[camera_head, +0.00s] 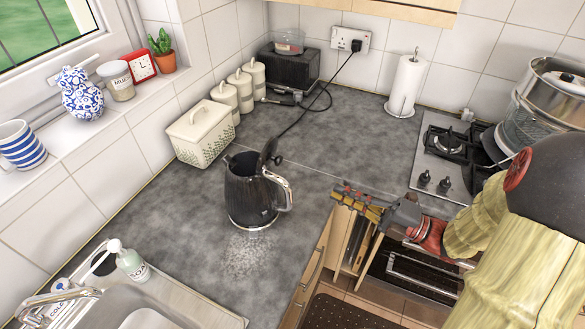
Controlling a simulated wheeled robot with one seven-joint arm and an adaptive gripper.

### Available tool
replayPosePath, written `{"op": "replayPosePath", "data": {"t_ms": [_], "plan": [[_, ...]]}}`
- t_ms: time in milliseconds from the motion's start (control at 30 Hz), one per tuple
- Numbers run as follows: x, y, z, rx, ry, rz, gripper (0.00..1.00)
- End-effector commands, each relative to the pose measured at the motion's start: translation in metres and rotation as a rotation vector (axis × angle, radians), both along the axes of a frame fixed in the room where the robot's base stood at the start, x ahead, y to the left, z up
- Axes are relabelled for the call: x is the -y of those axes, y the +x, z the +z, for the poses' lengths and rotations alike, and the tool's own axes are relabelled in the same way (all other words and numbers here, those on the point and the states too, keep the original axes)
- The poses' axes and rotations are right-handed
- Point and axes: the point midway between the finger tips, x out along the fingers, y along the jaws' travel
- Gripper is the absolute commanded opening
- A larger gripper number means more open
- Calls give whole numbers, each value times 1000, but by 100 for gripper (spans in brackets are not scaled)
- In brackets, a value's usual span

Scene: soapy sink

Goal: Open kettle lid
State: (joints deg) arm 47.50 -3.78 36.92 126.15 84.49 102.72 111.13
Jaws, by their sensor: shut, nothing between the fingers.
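The black kettle (250,195) stands upright on the grey countertop, with its chrome handle on the right side. Its lid (268,150) is tilted up at the back right of the rim, and the kettle's top looks open. My gripper (338,191) is to the right of the kettle, apart from its handle, near the counter's front edge. The gripper is shut and empty, with its fingers toward the kettle.
A cream bread bin (201,134) and canisters (240,90) stand behind the kettle by the wall. A paper towel roll (407,82) and gas hob (447,150) are at the right. The sink (150,310) is at front left.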

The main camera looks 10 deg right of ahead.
Motion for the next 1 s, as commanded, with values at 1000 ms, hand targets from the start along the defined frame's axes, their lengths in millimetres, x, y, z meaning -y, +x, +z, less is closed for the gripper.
{"op": "replayPosePath", "data": {"t_ms": [1000], "plan": [[-102,78,22,4,-2,-1,0]]}}
